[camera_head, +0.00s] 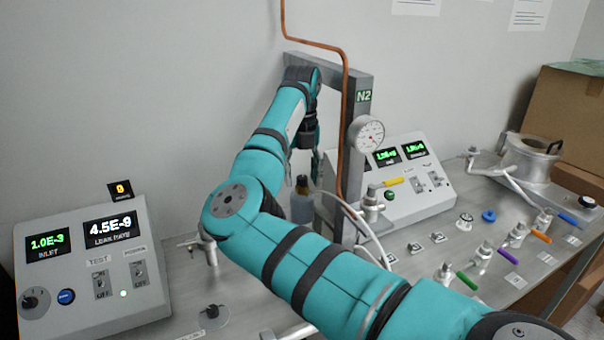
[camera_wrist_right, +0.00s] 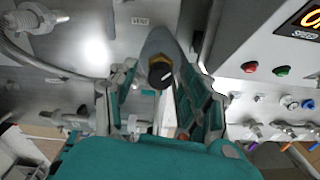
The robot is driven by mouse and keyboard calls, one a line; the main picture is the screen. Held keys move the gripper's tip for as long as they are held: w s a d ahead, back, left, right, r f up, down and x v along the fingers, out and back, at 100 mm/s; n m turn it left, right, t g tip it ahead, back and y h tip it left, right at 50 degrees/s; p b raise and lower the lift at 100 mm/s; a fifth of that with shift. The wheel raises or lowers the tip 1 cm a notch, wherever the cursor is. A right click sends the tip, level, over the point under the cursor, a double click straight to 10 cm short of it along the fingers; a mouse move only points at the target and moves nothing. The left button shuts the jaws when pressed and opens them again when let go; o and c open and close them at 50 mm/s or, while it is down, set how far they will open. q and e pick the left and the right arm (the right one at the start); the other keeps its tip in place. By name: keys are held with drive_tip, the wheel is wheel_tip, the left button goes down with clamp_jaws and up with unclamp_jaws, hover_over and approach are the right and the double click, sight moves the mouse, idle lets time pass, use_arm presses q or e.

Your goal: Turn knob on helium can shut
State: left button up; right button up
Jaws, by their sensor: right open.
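The helium can (camera_head: 302,206) is a small grey bottle with a dark knob on top, standing behind my right arm, beside the grey N2 post. In the right wrist view the grey can (camera_wrist_right: 163,42) shows with its black knob (camera_wrist_right: 160,72) facing the camera. My right gripper (camera_head: 311,140) hangs above the can, fingers pointing down. In the right wrist view its open fingers (camera_wrist_right: 157,80) lie on either side of the knob; I cannot tell whether they touch it. The can's lower part is partly hidden. My left gripper is not in view.
The grey post (camera_head: 356,140) with a gauge (camera_head: 366,134) and copper pipe stands close to the right of the can. A leak detector box (camera_head: 95,265) is at the left, a second control box (camera_head: 408,180) at the right. Valves with coloured handles line the right bench.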

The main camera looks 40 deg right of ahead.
clamp_jaws()
